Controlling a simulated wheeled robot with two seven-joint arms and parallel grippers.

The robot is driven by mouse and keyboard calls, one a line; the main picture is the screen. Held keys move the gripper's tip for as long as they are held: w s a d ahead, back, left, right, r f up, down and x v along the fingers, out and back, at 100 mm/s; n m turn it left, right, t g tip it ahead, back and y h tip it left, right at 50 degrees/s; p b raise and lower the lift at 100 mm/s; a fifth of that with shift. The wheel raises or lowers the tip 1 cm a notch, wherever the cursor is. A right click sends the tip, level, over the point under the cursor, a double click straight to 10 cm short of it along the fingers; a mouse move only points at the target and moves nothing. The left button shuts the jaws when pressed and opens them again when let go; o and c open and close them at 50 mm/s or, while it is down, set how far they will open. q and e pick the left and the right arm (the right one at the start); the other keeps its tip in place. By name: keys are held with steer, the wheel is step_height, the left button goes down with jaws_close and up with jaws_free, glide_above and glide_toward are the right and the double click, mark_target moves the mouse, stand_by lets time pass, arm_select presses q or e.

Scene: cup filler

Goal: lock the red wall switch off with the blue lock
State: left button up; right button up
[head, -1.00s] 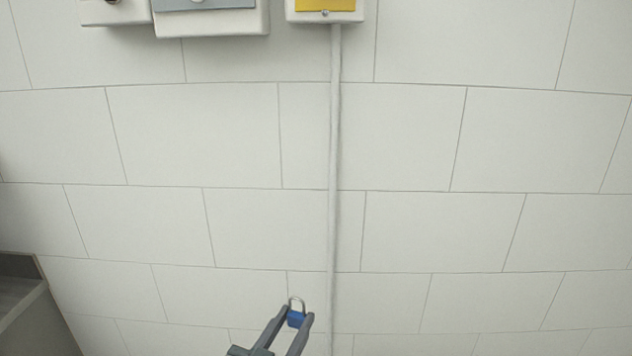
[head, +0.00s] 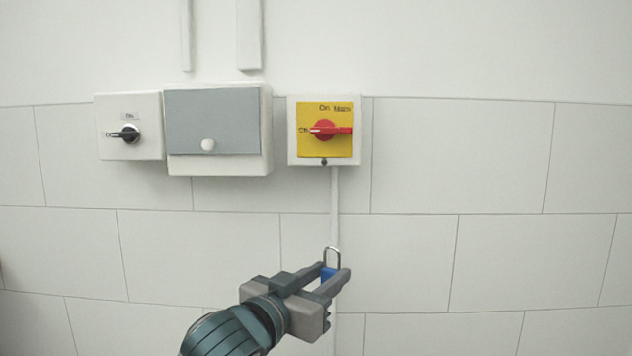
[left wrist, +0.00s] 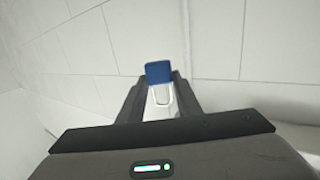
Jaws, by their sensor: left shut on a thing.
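The red wall switch (head: 327,130) is a red rotary handle on a yellow plate in a white box on the wall. Its handle lies level, its pale-marked end to the left beside a small label. A small dark round part sits at the plate's lower edge. My left gripper (head: 336,274) is shut on the blue lock (head: 327,273), below the switch box and apart from it. The lock's silver shackle stands up above the fingers. In the left wrist view, the blue lock (left wrist: 158,71) sits between the fingertips (left wrist: 157,84). My right gripper is not in view.
Left of the switch hang a white box with a grey cover (head: 212,120) and a white box with a black rotary knob (head: 128,134). A pale conduit (head: 335,205) runs down from the red switch's box. The tiled wall to the right is clear.

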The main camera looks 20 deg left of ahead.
arm_select(q)
step_height(320, 180, up, 16)
steer(key=s+p, duration=0.2)
steer(key=p, duration=0.1)
steer(key=shift+s+a+r, duration=0.25)
steer(key=shift+s+a, duration=0.15)
steer(key=shift+w, duration=0.2)
steer(key=w+a+f, duration=0.1)
steer(key=w+a, duration=0.1)
steer(key=w, duration=0.6)
steer(key=shift+a+f, duration=0.15)
steer(key=shift+a, duration=0.1)
stand_by(0.5)
steer(key=shift+w, duration=0.1)
stand_by(0.6)
